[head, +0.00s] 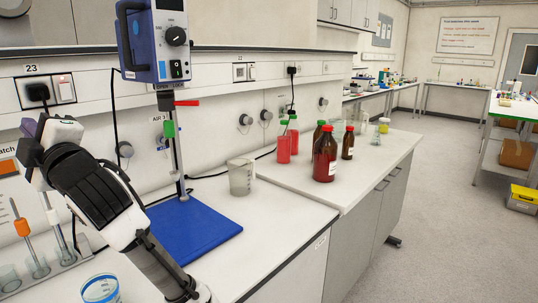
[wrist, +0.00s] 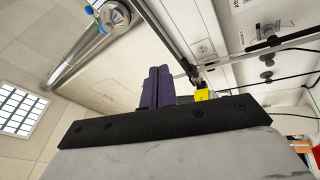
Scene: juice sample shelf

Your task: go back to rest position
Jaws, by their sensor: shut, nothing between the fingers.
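My gripper (wrist: 158,88) shows in the wrist view as two purple fingers side by side, shut with nothing between them. In the head view my gripper (head: 40,126) is at the left, raised in front of the wall above the bench, with my arm coming up from the bottom. It appears clear of the bench and touches nothing that I can see. The wrist view looks up past the fingers to the ceiling, a metal duct (wrist: 85,50) and the wall.
A blue stirrer (head: 160,42) hangs on a stand with a blue base (head: 190,228), right of my arm. Tubes (head: 38,262) and a blue-rimmed dish (head: 101,290) are near its left. A beaker (head: 241,177) and brown bottles (head: 325,155) stand farther right. The floor (head: 440,200) is open.

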